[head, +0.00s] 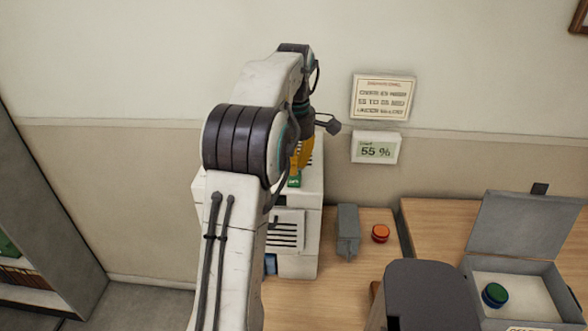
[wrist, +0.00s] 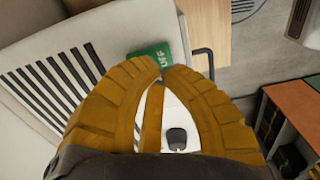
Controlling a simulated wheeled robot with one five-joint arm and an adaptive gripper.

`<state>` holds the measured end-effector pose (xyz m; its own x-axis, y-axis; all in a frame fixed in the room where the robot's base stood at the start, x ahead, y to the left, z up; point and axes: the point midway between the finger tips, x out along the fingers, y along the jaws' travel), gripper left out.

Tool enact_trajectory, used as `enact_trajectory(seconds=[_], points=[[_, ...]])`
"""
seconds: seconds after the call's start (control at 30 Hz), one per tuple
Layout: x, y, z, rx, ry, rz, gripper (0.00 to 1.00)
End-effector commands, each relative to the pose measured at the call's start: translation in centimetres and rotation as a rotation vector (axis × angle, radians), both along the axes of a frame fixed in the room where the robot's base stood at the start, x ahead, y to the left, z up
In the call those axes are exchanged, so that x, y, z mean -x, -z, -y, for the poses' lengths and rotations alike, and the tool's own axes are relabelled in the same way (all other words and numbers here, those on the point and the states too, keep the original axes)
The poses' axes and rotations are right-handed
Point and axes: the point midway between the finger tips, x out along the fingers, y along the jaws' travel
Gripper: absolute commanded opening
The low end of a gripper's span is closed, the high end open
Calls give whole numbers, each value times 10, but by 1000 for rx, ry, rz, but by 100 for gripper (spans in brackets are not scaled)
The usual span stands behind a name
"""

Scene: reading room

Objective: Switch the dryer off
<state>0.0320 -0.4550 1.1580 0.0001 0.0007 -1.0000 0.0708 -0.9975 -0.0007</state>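The dryer is a white box with dark vent slots, on the table behind my arm in the head view (head: 312,190); its slotted surface fills the left of the wrist view (wrist: 35,95). A green label (wrist: 150,58) with white letters, seemingly "OFF", lies just past my fingertips; it also shows in the head view (head: 294,181). A small dark piece (wrist: 177,138) shows on a white surface between my fingers. My gripper (wrist: 153,70) has yellow fingers with tips together and nothing seen between them. It is over the dryer's top (head: 302,152); contact cannot be told.
A wall display (head: 375,148) reads 55 %, below a printed sign (head: 383,97). A grey block (head: 347,231) and a red-orange button (head: 380,233) are right of the dryer. An open grey box (head: 520,225) holds a green-and-blue round piece (head: 495,294). A shelf (head: 45,210) stands left.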

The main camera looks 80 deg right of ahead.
Motion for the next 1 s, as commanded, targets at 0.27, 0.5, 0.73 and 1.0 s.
enact_trajectory(seconds=[0.27, 0.5, 0.73, 1.0], points=[[0, -22, 0, 1, 0, 0, 0], [0, -35, 0, 1, 0, 0, 0], [0, -35, 0, 1, 0, 0, 0], [0, -35, 0, 1, 0, 0, 0]])
